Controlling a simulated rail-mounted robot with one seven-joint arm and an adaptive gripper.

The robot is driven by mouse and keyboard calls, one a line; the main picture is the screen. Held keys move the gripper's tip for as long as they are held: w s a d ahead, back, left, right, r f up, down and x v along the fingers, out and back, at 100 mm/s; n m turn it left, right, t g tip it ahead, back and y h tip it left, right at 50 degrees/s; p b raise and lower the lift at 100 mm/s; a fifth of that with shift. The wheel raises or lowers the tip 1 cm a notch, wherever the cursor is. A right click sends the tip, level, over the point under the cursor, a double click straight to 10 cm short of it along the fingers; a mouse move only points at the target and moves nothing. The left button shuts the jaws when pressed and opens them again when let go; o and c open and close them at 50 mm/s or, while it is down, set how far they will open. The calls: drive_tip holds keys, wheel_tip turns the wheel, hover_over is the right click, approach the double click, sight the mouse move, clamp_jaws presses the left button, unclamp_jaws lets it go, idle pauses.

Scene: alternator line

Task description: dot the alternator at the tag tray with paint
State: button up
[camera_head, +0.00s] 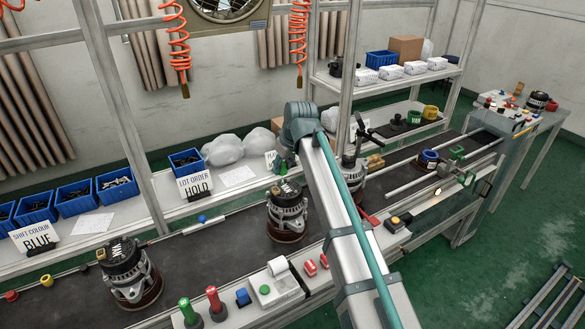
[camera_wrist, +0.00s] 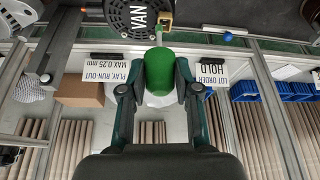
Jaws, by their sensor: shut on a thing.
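Other alternators stand at the left (camera_head: 129,272) and behind my arm (camera_head: 349,172). I cannot tell which tray is the tag tray.
A sign (camera_head: 38,236) reads SHIFT COLOUR BLUE; another (camera_head: 195,185) reads LOT ORDER HOLD. A green-topped (camera_head: 187,310) and a red-topped marker (camera_head: 214,298) stand at the front edge. Blue bins (camera_head: 117,186) line the back.

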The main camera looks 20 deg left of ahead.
sight(285, 174)
idle(0.3)
drive_tip(key=shift+d+f, duration=0.1)
drive_tip(key=shift+f, duration=0.05)
drive_tip(key=shift+f+b, duration=0.65)
drive_tip(key=shift+f, duration=1.2)
drive_tip(key=shift+f, duration=0.55)
idle(2.1)
drive_tip(key=shift+r+p, duration=1.45)
drive_tip(key=shift+r, duration=1.1)
